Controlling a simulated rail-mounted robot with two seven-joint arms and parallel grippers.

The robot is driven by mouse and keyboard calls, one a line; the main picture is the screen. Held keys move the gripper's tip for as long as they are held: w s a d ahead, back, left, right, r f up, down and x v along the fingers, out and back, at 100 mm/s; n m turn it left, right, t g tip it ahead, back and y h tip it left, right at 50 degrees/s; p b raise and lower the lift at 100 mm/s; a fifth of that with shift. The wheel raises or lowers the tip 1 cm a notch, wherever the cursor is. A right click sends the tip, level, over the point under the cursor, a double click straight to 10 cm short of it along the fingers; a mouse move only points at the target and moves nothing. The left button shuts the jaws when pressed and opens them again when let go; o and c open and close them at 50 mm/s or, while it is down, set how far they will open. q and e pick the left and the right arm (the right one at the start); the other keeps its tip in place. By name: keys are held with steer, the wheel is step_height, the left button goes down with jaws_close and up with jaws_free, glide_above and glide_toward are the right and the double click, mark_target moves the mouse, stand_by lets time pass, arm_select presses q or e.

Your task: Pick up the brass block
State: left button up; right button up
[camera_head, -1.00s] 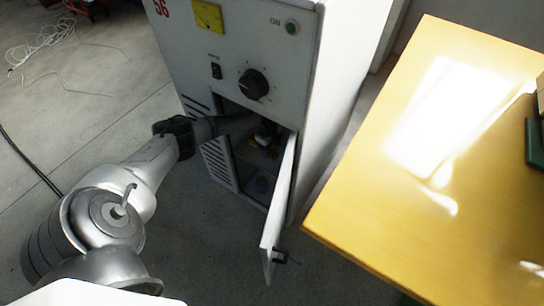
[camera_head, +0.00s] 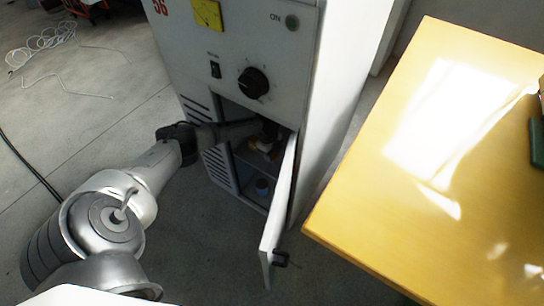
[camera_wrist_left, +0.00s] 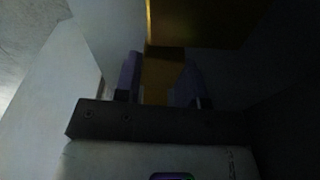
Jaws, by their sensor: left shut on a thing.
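My left gripper (camera_wrist_left: 158,85) reaches into the open compartment of the white cabinet (camera_head: 312,190). In the dark left wrist view, its two fingers are shut on a yellowish block, the brass block (camera_wrist_left: 162,72). A wider brownish-gold surface (camera_wrist_left: 205,22) shows just beyond it; I cannot tell whether it is part of the same block. In the head view, the gripper (camera_head: 268,138) is small and shadowed inside the compartment, and the block is mostly hidden there. My right gripper is not in view.
The cabinet door (camera_head: 280,210) hangs open just right of the gripper. A small blue-and-white item (camera_head: 262,187) stands low inside the cabinet. A yellow table (camera_head: 370,200) stands to the right. Cables (camera_head: 40,45) lie on the floor at the far left.

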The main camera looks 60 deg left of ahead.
arm_select(q)
steer(key=shift+c, duration=1.1)
